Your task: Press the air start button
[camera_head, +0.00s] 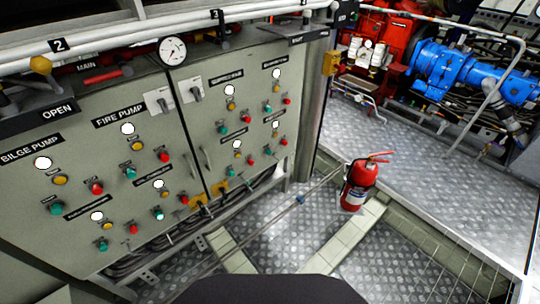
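A grey-green control panel (60,215) fills the left side of the view. It carries several red, green and yellow buttons under black labels such as FIRE PUMP (118,116) and BILGE PUMP (30,149). I cannot read an air start label on any button. A small yellow box (331,63) is fixed to the post right of the panel; its front is too small to make out. Neither of my grippers is in view.
A red fire extinguisher (358,187) stands on the metal floor right of the panel. Pipes and a round gauge (172,51) run along the panel's top. Red and blue machinery (445,72) stands behind a rail at right. Checkered floor plates (290,232) are clear in front.

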